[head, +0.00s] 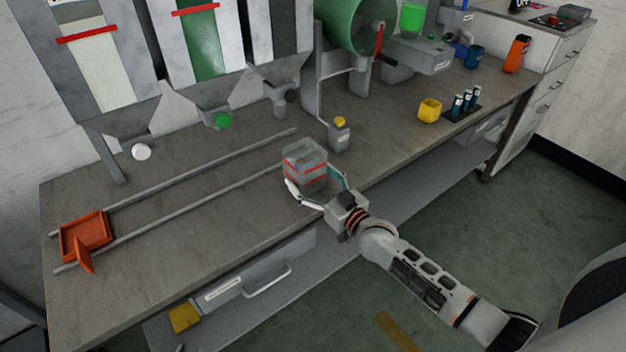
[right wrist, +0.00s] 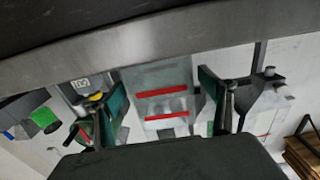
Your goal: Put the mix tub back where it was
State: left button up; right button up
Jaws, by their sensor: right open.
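The mix tub, taken here as the clear box with red lines (head: 304,160), stands upright on the bench near its front edge. My right gripper (head: 313,182) is open at the front of the tub, with one finger on each side of it. In the right wrist view the tub (right wrist: 160,92) shows between the two spread green-padded fingers (right wrist: 165,103); I cannot tell whether either finger touches it. My left gripper is not in view.
A grey bottle with a yellow cap (head: 339,134) stands close behind and right of the tub. Two rails (head: 190,205) with an orange tray (head: 85,236) lie to the left. A yellow cup (head: 429,110) and a rack of vials (head: 462,106) stand farther right. Hoppers (head: 205,88) line the back.

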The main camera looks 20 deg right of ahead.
jog(key=v, duration=1.1)
jog(key=s+a+f+g+h, duration=0.1)
jog(key=s+f+g, duration=0.2)
jog(key=s+f, duration=0.5)
jog(key=s+a+f+g+h, duration=0.2)
jog(key=s+f, duration=0.6)
jog(key=s, duration=0.5)
jog(key=shift+g, duration=0.6)
jog(key=shift+s, duration=0.15)
